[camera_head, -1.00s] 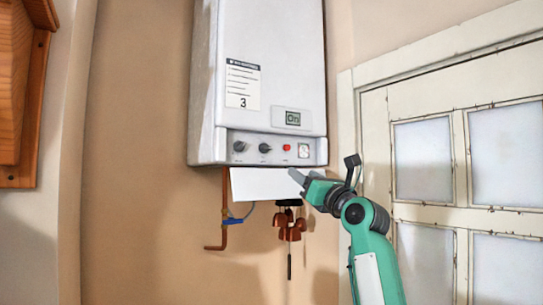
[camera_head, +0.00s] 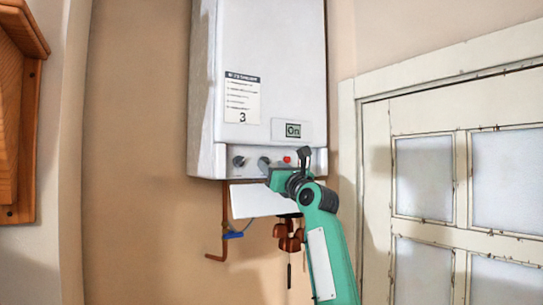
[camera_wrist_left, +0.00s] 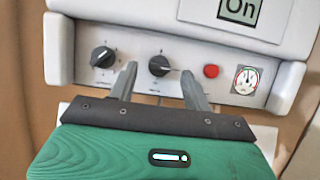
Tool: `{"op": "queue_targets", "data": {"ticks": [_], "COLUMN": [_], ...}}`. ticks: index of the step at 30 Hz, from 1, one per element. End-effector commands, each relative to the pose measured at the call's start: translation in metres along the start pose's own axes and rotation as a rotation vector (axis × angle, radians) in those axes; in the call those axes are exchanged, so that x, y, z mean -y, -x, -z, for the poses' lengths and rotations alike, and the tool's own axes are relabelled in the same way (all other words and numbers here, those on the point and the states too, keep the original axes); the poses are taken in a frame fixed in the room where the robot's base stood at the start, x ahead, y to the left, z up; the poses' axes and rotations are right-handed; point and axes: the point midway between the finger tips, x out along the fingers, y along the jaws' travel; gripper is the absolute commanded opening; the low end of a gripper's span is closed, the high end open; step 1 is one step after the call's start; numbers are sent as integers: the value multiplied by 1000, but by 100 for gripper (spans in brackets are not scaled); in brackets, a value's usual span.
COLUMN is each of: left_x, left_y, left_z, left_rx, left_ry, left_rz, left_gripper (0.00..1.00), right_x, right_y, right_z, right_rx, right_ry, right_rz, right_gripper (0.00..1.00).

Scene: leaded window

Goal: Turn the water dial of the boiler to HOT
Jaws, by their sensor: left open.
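The white boiler (camera_head: 282,60) hangs on the wall, with "On" on its display. Its lower panel has two dark dials, a red button and a small gauge (camera_wrist_left: 246,79). The left dial (camera_wrist_left: 103,57) shows in both views. The right dial (camera_wrist_left: 159,66) is hard to make out in the head view, behind my gripper. The dial labels are too small to read, so I cannot tell which is the water dial. My left gripper (camera_wrist_left: 159,72) is open, its fingers to either side of the right dial; contact is not clear. My right gripper is out of view.
The red button (camera_wrist_left: 211,71) is just right of the gripper's right finger. Copper pipes with a blue valve handle (camera_head: 232,235) are below the boiler. A paned white door (camera_head: 455,200) stands to the right and a wooden shelf (camera_head: 18,110) is at far left.

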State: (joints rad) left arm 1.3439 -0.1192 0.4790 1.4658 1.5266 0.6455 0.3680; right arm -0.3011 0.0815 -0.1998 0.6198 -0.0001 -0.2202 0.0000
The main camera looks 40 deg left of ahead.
Motion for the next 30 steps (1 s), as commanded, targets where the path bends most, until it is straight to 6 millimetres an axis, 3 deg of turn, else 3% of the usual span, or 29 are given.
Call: {"op": "queue_targets", "data": {"ticks": [6,15,22,30], "left_x": [0,0,0,0], "left_y": [-15,-16,-16,-16], "left_z": [0,1,1,1], "left_rx": [0,0,0,0], "left_ry": [-1,0,0,-15], "left_rz": [0,0,0,7], "left_gripper": [49,49,6,5], "right_x": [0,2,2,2], "right_y": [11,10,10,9], "right_z": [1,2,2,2], "right_rx": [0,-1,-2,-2], "right_ry": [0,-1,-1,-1], "right_rz": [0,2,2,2], "right_gripper": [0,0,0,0]}}
